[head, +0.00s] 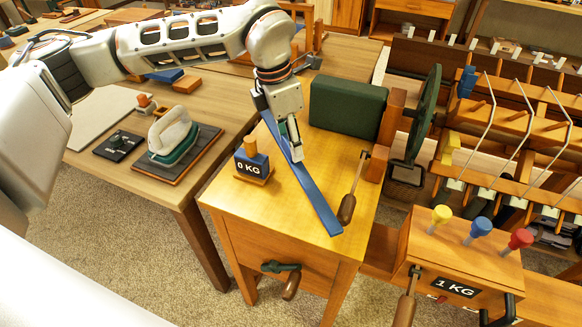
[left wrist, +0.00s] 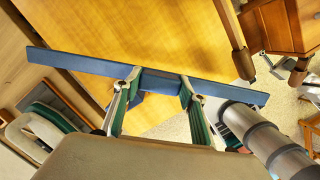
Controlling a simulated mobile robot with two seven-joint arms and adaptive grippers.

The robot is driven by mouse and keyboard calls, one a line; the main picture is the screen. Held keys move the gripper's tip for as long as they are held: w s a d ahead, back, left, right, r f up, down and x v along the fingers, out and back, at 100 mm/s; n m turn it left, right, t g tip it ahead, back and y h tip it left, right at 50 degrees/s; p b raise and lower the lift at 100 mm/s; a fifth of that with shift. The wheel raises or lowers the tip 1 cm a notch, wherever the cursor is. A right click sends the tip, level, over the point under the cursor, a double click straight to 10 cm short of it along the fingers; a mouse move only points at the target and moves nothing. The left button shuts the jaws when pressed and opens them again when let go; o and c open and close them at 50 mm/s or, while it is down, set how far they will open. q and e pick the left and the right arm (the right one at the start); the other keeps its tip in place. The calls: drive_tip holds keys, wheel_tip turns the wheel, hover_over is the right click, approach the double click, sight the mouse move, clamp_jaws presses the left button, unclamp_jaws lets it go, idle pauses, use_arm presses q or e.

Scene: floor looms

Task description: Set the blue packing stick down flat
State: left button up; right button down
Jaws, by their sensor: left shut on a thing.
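The blue packing stick (head: 318,199) is a long flat bar over the small yellow wooden table (head: 225,198). My left gripper (head: 295,153) points down and is shut on the stick near its middle. In the left wrist view the stick (left wrist: 78,64) runs across the picture, and the fingers (left wrist: 157,88) grip it with both ends sticking out. The lower end in the head view reaches close to the table's front edge. I cannot tell whether the stick touches the tabletop. My right gripper is not in view.
A "0 KG" block (head: 253,166) stands left of the stick. A dark green block (head: 346,107) lies behind it, and a crank handle (head: 347,207) is close on its right. The loom (head: 500,130) is further right. Left is a table with an iron (head: 172,135).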

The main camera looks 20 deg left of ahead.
use_arm(q)
drive_tip(key=shift+f, duration=4.35)
drive_tip(key=shift+f, duration=0.15)
drive_tip(key=o, duration=1.3)
drive_tip(key=shift+o, duration=0.2)
